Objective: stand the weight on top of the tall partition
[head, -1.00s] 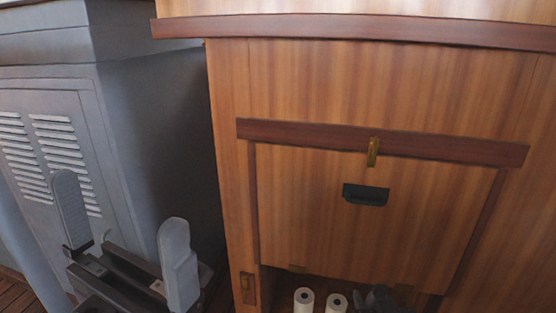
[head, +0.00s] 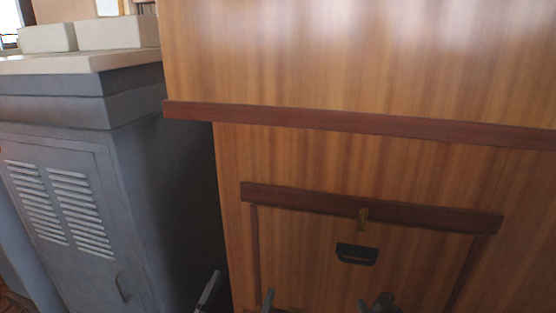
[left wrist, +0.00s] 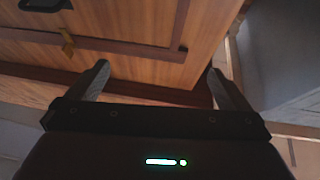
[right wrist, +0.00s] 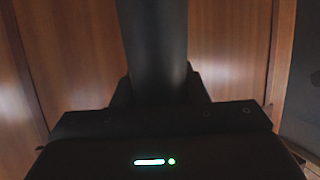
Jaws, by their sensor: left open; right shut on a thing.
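A wood-panelled upright structure (head: 340,60) fills the middle and right of the head view; it looks like the tall partition, and its top is out of frame. My right gripper (right wrist: 155,85) is shut on a dark, long, straight-sided thing (right wrist: 153,40), apparently the weight, in the right wrist view. A small dark grey shape (head: 380,302) at the bottom of the head view may be part of it; I cannot tell. My left gripper (head: 238,298) is open and empty, low in front of the wood; its spread fingers also show in the left wrist view (left wrist: 158,85).
A blue-grey louvred cabinet (head: 60,170) stands at the left, with pale boxes (head: 115,33) on its light top. A dark red ledge (head: 340,125) juts across the wood. Below it is a framed panel with a black handle (head: 357,254) and a brass latch (head: 363,218).

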